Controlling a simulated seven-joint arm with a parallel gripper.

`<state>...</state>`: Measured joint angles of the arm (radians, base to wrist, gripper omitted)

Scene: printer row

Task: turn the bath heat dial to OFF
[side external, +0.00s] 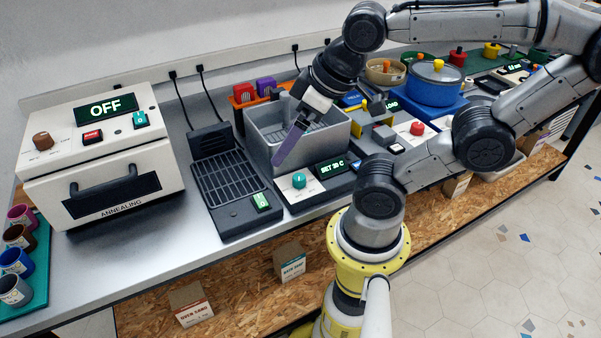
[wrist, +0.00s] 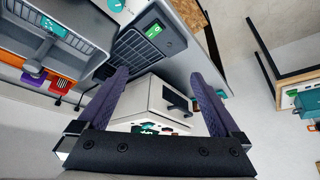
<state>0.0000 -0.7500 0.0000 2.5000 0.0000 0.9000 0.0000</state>
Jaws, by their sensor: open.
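The bath is a grey open tub (side external: 262,135) with a front panel in the middle of the bench. Its teal heat dial (side external: 299,181) sits on a white plate, left of a green display (side external: 330,168) that seems to read SET 30 C. My gripper (side external: 278,160), with purple fingers, hangs tilted over the tub's front side, above and left of the dial, apart from it. In the wrist view, my gripper (wrist: 160,76) is open, with nothing between the fingers. A teal dial (wrist: 117,4), probably the bath's, is cut by the top edge there.
A white annealing oven (side external: 100,155) with an OFF display stands at left. A black grille unit (side external: 230,183) with a green switch stands between oven and bath. An orange bin (side external: 247,93) is behind the tub. A blue pot (side external: 434,82) and grey blocks are to the right.

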